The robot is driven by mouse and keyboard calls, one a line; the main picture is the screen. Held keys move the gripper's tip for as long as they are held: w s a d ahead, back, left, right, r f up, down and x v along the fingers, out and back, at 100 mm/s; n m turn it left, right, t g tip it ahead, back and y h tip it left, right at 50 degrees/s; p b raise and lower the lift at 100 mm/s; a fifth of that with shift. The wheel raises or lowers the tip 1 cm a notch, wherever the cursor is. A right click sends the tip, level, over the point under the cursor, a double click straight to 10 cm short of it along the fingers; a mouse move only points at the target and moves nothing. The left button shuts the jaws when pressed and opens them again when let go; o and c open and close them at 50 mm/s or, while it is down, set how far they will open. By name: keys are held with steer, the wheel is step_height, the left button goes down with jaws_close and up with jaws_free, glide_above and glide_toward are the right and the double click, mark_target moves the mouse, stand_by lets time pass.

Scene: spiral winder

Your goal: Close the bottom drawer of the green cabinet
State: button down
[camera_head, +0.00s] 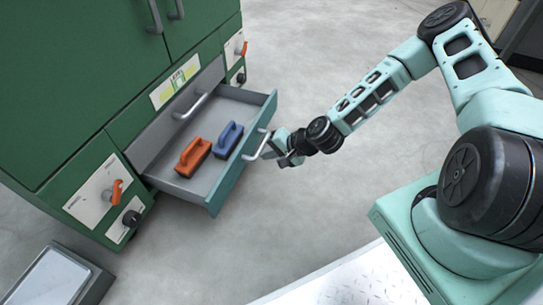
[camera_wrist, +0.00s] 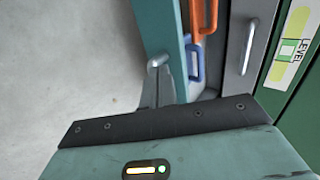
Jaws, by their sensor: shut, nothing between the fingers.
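The green cabinet (camera_head: 70,70) stands at the left in the head view. Its bottom drawer (camera_head: 222,188) is pulled out, with a teal front and a metal handle (camera_head: 258,146) on that front. An orange block-like item (camera_head: 193,158) and a blue one (camera_head: 228,140) with handles lie inside it. My gripper (camera_head: 286,156) is shut and empty, right at the drawer front beside the handle. In the wrist view the gripper fingers (camera_wrist: 165,88) are close to the handle end (camera_wrist: 158,61); whether they touch is unclear.
A second metal handle (camera_head: 190,106) sits on the cabinet face behind the open drawer. Panels with orange knobs (camera_head: 117,190) flank the drawer. A grey framed box (camera_head: 50,280) stands at the lower left. The floor (camera_head: 300,60) around the drawer is clear.

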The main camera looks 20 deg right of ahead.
mark_target(237, 156)
steer(key=shift+w+a+f+b, duration=0.6)
steer(key=shift+w+a+b, duration=0.15)
steer(key=shift+w+a, duration=0.2)
steer(key=shift+w+a+f+b, duration=0.65)
steer(key=shift+w+a+b, duration=0.05)
steer(key=shift+w+a, duration=0.25)
steer(key=shift+w+a+f+b, duration=0.6)
steer(key=shift+w+a+b, duration=0.15)
steer(key=shift+w+a, duration=0.2)
steer(key=shift+a, duration=0.1)
steer(key=shift+w+a, duration=0.2)
steer(key=shift+w, duration=0.05)
steer(key=w+a+p, duration=0.2)
steer(key=w+a, duration=1.2)
steer(key=shift+w+a, duration=0.2)
